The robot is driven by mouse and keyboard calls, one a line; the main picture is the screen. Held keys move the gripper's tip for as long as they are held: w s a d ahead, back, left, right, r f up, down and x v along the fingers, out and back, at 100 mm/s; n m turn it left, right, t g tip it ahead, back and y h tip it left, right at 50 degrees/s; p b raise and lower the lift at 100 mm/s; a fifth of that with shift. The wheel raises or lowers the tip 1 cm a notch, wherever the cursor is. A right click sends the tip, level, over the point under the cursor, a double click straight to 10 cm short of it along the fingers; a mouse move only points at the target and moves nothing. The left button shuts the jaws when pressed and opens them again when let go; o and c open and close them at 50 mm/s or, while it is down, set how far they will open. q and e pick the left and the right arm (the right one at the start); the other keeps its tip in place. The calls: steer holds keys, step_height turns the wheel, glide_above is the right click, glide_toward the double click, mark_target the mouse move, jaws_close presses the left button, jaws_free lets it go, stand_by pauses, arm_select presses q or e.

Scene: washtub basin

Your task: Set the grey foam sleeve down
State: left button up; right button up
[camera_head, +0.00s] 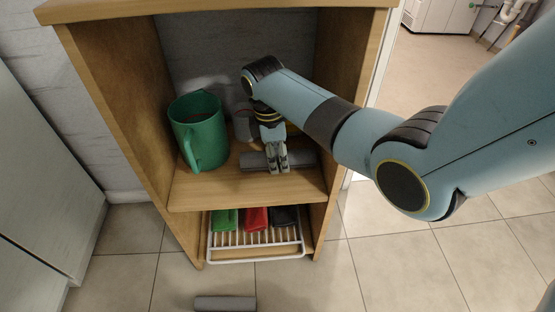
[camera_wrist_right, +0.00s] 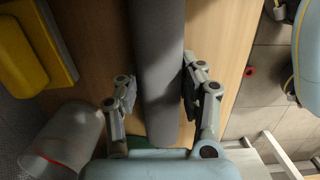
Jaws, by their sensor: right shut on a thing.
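The grey foam sleeve (camera_head: 303,158) lies level, lengthwise from left to right, at the wooden shelf (camera_head: 210,190). My right gripper (camera_head: 277,169) reaches down over it from behind the forearm and is shut on it near the middle. In the right wrist view, the sleeve (camera_wrist_right: 158,45) runs between the two fingers of the right gripper (camera_wrist_right: 163,88), one on each side. I cannot tell whether its underside touches the shelf board. My left gripper is not in view.
A green jug (camera_head: 199,130) stands left on the shelf. A clear cup (camera_wrist_right: 68,138) and a yellow object (camera_wrist_right: 22,50) are near the gripper. Below is a white rack (camera_head: 256,254) with green, red and dark items. Another grey cylinder (camera_head: 225,303) lies on the floor.

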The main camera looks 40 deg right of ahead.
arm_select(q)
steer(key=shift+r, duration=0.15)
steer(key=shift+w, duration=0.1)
arm_select(e)
steer(key=o, duration=1)
steer(key=shift+f, duration=0.1)
steer(key=shift+r, duration=0.2)
steer(key=r+p, duration=0.1)
steer(key=r, duration=0.1)
steer(key=r+p, duration=0.1)
steer(key=r, duration=0.1)
steer(key=r+p, duration=0.2)
steer(key=r, duration=0.1)
steer(key=shift+w+a, duration=0.25)
steer(key=shift+a, duration=0.05)
steer(key=shift+r, duration=0.15)
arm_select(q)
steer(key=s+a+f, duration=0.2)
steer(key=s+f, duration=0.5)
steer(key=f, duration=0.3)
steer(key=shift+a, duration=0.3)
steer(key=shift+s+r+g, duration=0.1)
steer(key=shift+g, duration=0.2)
